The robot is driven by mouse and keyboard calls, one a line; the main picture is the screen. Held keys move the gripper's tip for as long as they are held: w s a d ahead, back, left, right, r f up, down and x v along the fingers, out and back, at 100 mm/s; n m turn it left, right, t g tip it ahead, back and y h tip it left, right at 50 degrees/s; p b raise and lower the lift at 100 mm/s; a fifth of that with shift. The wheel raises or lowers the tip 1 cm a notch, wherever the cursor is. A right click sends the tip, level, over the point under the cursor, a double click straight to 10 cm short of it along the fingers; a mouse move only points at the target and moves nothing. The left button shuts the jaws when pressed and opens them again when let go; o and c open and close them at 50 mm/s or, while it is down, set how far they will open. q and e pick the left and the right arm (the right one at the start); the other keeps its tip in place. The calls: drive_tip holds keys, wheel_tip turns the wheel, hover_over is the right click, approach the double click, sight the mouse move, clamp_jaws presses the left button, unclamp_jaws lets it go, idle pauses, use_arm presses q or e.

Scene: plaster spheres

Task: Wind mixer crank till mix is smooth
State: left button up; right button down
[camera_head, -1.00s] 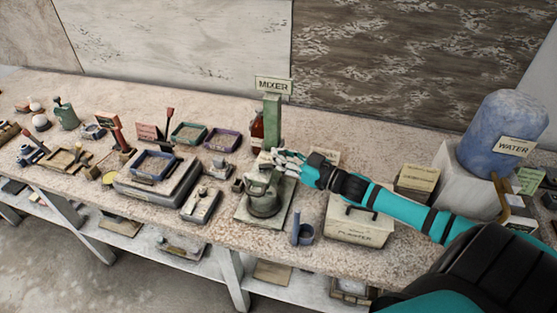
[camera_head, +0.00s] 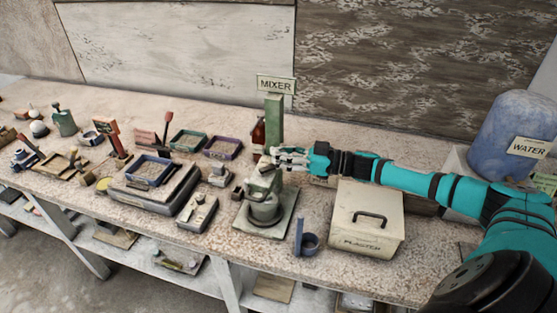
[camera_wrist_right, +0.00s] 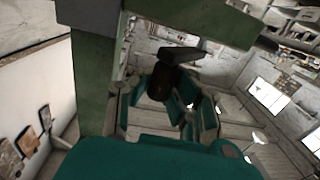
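The mixer has a green column (camera_head: 274,120) under a MIXER sign, and a grey-green bowl (camera_head: 264,209) on a flat square base (camera_head: 248,226). My right gripper (camera_head: 277,158) is at the mixer, just above the bowl and in front of the column. In the right wrist view a dark crank knob (camera_wrist_right: 160,84) shows between the teal fingers of the right gripper (camera_wrist_right: 158,105), close to the green mixer frame (camera_wrist_right: 92,90). I cannot tell whether the fingers press on the knob. The mix inside the bowl is not visible. My left gripper is not in view.
A blue WATER tank (camera_head: 508,135) is at the far right. A scale (camera_head: 155,188) and coloured trays (camera_head: 188,140) crowd the bench on the left.

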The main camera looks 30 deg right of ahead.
drive_tip(key=shift+w+d+r+n+g+y+b, duration=0.2)
drive_tip(key=shift+w+d+n+g+y+b, duration=0.15)
drive_tip(key=shift+w+n+g+y+b, duration=0.35)
drive_tip(key=shift+w+r+n+g+y+b, duration=0.1)
drive_tip(key=shift+n+g+y+b, duration=0.45)
drive_tip(key=shift+g+b, duration=0.2)
idle(0.5)
drive_tip(key=c, duration=1.3)
unclamp_jaws()
drive_tip(key=shift+d, duration=0.2)
drive_tip(key=shift+o, duration=0.7)
drive_tip(key=shift+s, duration=0.25)
drive_tip(key=shift+a+f, duration=0.15)
drive_tip(key=shift+f, duration=0.05)
drive_tip(key=shift+f, duration=0.1)
